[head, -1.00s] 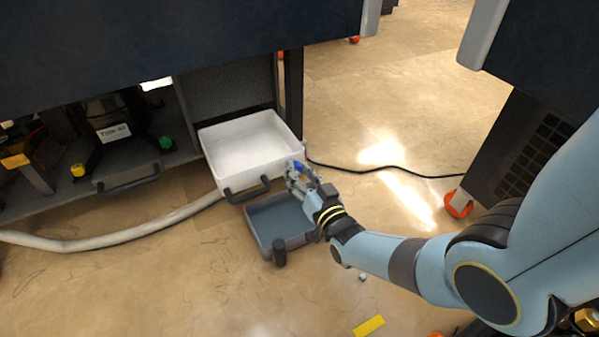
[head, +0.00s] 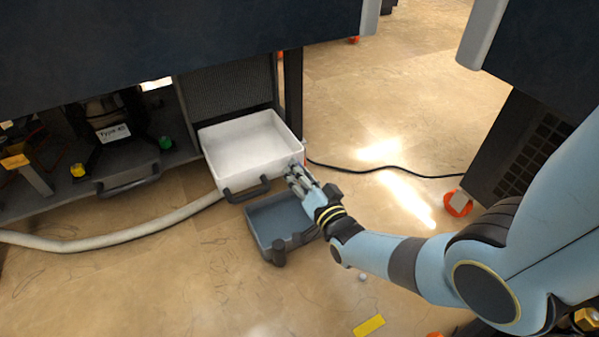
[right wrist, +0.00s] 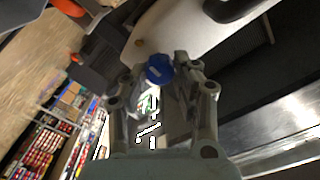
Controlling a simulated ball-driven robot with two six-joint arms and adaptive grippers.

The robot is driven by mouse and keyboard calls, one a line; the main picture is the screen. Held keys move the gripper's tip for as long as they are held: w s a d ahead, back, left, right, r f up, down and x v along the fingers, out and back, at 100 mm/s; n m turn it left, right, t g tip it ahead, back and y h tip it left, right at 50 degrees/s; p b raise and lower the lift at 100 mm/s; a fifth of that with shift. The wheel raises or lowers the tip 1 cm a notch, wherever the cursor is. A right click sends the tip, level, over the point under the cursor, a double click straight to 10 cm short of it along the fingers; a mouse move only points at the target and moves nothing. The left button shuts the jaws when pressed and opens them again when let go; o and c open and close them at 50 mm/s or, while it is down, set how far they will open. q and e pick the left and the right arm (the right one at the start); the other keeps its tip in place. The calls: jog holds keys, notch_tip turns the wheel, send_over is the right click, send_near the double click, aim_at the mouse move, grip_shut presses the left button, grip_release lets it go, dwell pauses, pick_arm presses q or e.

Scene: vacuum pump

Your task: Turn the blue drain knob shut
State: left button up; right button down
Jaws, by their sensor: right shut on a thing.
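The blue drain knob (right wrist: 158,68) sits between the fingertips of my right gripper (right wrist: 157,76) in the right wrist view. The gripper is shut on it. In the head view my right gripper (head: 294,172) is at the front right corner of the white tray (head: 247,150), and its fingers hide the knob there. The pale tray wall also shows behind the knob in the right wrist view (right wrist: 185,25). My left gripper is in neither view.
A grey open bin (head: 262,222) stands on the floor below the tray. A pale hose (head: 120,236) and a black cable (head: 375,170) lie on the floor. A dark cabinet (head: 180,45) overhangs the tray.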

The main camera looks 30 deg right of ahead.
jog(key=c, duration=1)
grip_release()
jog(key=shift+s, duration=0.1)
jog(key=s, duration=1.2)
jog(key=shift+a, duration=0.3)
jog(key=shift+w, duration=0.1)
